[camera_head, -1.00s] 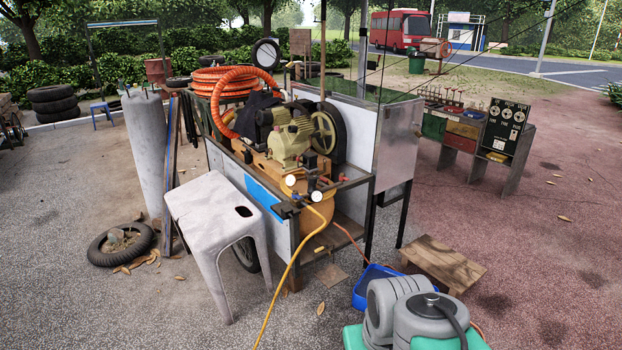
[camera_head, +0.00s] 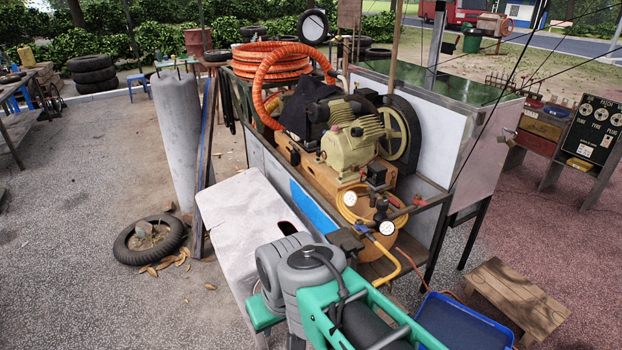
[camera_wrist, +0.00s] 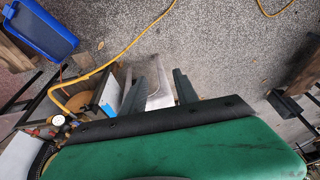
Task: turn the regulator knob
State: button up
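The regulator assembly, with its two white-faced gauges (camera_head: 386,228), is at the front end of the compressor (camera_head: 355,140) in the head view. Small blue and red fittings sit around the gauges; I cannot tell which is the regulator knob. A gauge (camera_wrist: 57,120) also shows at the lower left of the wrist view, beside the yellow hose. My gripper (camera_wrist: 156,82) shows in the wrist view as two dark fingers spread apart, with nothing between them. In the head view my arm shows but the fingers do not.
A yellow hose (camera_head: 405,260) hangs from the regulator. A blue tray (camera_head: 465,325) and a wooden step (camera_head: 518,300) are on the right.

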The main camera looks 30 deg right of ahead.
aim_at(382, 205)
jog(key=z, duration=0.05)
jog(key=i, duration=1.6)
jog(key=z, duration=0.25)
